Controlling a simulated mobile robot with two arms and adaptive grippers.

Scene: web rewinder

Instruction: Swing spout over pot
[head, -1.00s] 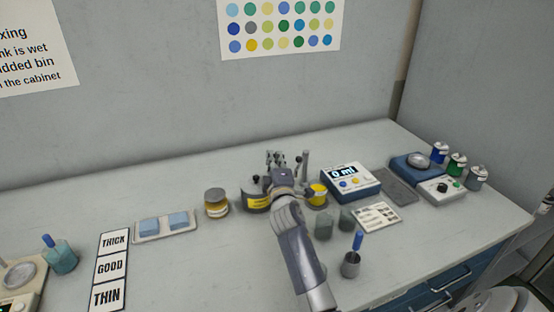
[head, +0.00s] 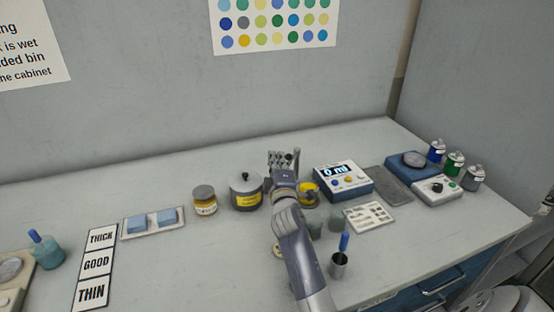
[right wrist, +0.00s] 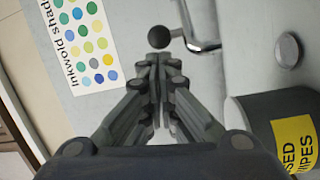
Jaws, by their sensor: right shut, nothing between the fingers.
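The spout (right wrist: 205,45) shows in the right wrist view as a bent shiny metal tube with a dark ball knob (right wrist: 159,37) at its end. My right gripper (right wrist: 160,62) is shut and empty, its fingertips close to the knob; I cannot tell whether they touch. In the head view my right gripper (head: 283,159) is above the bench, and the hand hides most of the spout and its post. A small pot with yellow (head: 309,190), apparently the task's pot, stands right of my wrist, partly covered by it. My left gripper is not in view.
A dispenser box reading 0 ml (head: 343,182) stands right. A blue-handled brush in a cup (head: 340,262) and grey cups are near my forearm.

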